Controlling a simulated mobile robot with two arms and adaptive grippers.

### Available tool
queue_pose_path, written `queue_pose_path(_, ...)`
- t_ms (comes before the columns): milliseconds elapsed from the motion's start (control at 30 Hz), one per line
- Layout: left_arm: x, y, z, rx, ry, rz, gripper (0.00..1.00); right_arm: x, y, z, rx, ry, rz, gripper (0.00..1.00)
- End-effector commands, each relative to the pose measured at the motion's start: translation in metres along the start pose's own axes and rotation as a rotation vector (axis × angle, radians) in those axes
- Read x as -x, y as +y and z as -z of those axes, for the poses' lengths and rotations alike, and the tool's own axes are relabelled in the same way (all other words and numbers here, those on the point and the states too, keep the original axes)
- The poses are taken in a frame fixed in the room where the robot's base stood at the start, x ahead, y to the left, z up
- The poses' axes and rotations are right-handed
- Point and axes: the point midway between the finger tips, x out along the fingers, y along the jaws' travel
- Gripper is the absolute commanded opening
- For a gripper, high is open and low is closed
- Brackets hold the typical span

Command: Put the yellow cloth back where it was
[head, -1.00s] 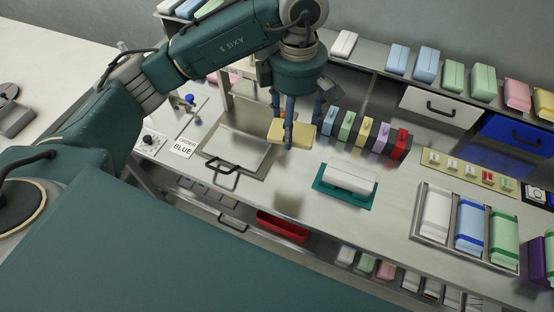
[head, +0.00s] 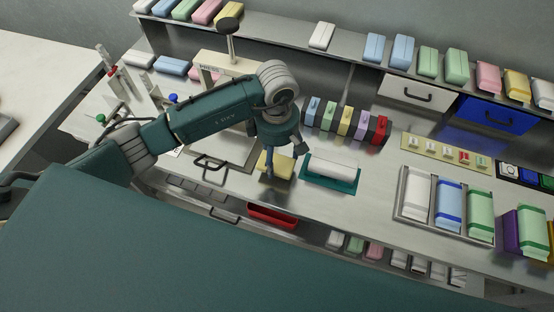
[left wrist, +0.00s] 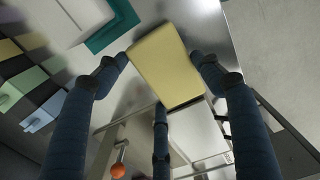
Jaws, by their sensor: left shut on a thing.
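The yellow cloth (head: 266,161) is a flat, folded block in my left gripper (head: 283,163), just left of the teal mat and near the bench's front edge. In the left wrist view the yellow cloth (left wrist: 166,62) lies between the blue-grey fingers (left wrist: 163,75), which are shut on it. Part of the cloth is hidden behind the fingers in the head view. I cannot tell whether it touches the bench top. My right gripper is not in view.
A white package (head: 331,166) sits on the teal mat (head: 318,182). A metal plate with a black handle (head: 210,162) is to the left. A tray of packages (head: 402,212) is to the right; a red bin (head: 272,219) is below the front edge.

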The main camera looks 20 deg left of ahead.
Motion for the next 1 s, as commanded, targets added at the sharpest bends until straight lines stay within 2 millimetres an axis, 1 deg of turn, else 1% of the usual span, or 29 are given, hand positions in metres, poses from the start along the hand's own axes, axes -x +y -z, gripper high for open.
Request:
queue_pose_path(100,-0.019,-0.002,0.0,0.002,0.001,0.007,0.42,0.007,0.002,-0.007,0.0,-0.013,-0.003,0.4)
queue_pose_path(200,-0.031,-0.002,0.001,0.002,0.001,0.005,0.42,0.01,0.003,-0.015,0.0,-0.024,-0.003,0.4)
queue_pose_path(367,-0.036,-0.001,0.0,-0.001,0.0,0.001,0.42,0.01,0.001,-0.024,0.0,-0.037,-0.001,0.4)
queue_pose_path(533,-0.037,-0.001,0.001,0.0,0.001,0.002,0.42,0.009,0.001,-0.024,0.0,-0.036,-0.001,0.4)
queue_pose_path(633,-0.04,-0.001,0.001,0.0,0.001,0.002,0.42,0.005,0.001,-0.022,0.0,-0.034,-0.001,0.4)
queue_pose_path(667,-0.04,-0.001,0.001,0.0,0.001,0.001,0.69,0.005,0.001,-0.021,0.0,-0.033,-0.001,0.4)
queue_pose_path(700,-0.039,-0.001,0.001,0.0,0.001,0.002,0.77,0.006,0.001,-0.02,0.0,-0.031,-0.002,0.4)
queue_pose_path(733,-0.039,-0.001,0.001,0.0,0.001,0.002,0.82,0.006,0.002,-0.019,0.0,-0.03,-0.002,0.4)
queue_pose_path(767,-0.039,-0.001,0.001,0.0,0.001,0.002,0.85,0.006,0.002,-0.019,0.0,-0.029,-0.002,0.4)
queue_pose_path(1000,-0.038,-0.001,0.001,0.0,0.001,0.002,0.85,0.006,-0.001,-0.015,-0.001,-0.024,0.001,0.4)
